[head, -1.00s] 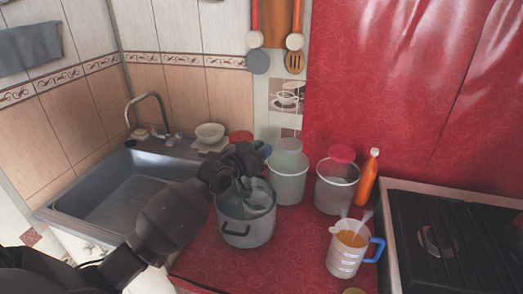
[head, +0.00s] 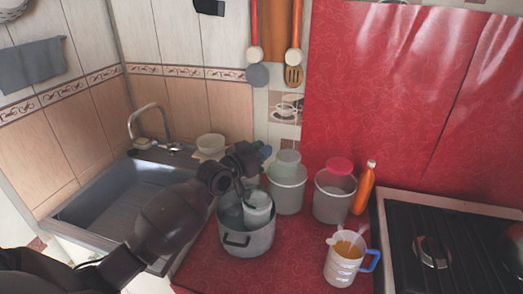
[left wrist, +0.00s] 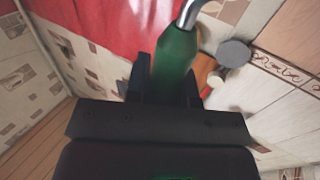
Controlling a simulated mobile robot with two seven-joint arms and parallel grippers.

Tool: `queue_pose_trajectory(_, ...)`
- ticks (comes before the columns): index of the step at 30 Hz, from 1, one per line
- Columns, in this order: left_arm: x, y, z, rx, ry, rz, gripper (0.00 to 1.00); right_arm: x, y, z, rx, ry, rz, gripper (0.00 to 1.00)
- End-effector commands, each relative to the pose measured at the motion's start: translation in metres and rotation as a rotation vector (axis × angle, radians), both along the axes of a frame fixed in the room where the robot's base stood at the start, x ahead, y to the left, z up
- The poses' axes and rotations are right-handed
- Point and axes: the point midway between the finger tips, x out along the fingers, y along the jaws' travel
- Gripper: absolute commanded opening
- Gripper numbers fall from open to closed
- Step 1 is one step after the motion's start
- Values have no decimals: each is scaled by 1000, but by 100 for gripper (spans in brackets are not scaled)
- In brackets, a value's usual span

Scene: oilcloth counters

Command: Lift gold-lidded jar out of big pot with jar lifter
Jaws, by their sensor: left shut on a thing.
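The big pot (head: 247,243) is a grey metal pot with a dark side handle, on the red counter. My left gripper (head: 246,160) is above it, shut on the jar lifter. In the left wrist view the jar lifter (left wrist: 174,62) has a green grip between my dark fingers and a bent metal rod beyond. A pale, whitish jar (head: 257,212) shows at the pot's mouth, below the gripper. Its gold lid is not visible, and I cannot tell whether the lifter's jaws grip it. My right gripper is not in view.
Two translucent buckets (head: 287,193) and (head: 333,198) stand behind and right of the pot. An orange bottle (head: 364,188), a measuring jug (head: 343,258) with a blue handle and the stove (head: 440,245) are farther right. The sink (head: 120,205) is left.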

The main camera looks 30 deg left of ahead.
Motion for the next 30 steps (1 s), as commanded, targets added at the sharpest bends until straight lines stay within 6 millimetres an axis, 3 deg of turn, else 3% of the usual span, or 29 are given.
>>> queue_pose_trajectory(30,0,0,51,1,-5,0,0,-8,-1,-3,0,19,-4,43)
